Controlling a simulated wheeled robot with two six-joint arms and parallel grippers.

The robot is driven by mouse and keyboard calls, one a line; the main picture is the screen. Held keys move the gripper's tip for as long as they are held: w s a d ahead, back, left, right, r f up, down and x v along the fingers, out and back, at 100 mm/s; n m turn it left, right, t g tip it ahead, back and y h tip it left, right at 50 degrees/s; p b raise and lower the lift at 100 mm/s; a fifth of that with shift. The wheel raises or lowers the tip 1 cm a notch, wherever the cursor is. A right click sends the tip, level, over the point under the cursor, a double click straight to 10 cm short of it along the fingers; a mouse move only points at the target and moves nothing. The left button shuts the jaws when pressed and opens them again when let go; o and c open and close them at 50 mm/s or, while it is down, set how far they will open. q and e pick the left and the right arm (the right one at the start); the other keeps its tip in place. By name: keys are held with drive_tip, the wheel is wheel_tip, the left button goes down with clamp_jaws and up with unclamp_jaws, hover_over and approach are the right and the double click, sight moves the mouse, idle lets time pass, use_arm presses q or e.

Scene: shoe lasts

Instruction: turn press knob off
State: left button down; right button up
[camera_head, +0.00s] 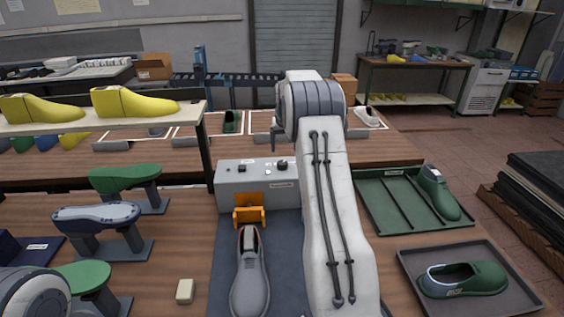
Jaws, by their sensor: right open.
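The press is a light grey control box (232,195) on the table, in the middle of the head view. A dark round knob (282,165) sits on its top at the right, and a smaller dark control (242,169) sits at the left. My right arm reaches forward over the box's right side. Its open gripper (275,142) shows only in part, just above and behind the dark knob; the wrist hides the rest. I cannot tell whether it touches the knob. My left gripper is out of view.
An orange clamp (249,209) stands before the box, with a grey shoe (250,283) on a dark mat. Shoe-last stands (97,217) and a shelf with yellow lasts (135,102) are left.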

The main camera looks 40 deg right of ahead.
sight(282, 163)
drive_tip(key=p+x, duration=0.3)
drive_tip(key=x, duration=0.5)
drive_tip(key=shift+w+f, duration=0.1)
drive_tip(key=shift+f, duration=0.1)
drive_tip(key=shift+x, duration=0.75)
drive_tip(key=shift+a, duration=0.15)
clamp_jaws()
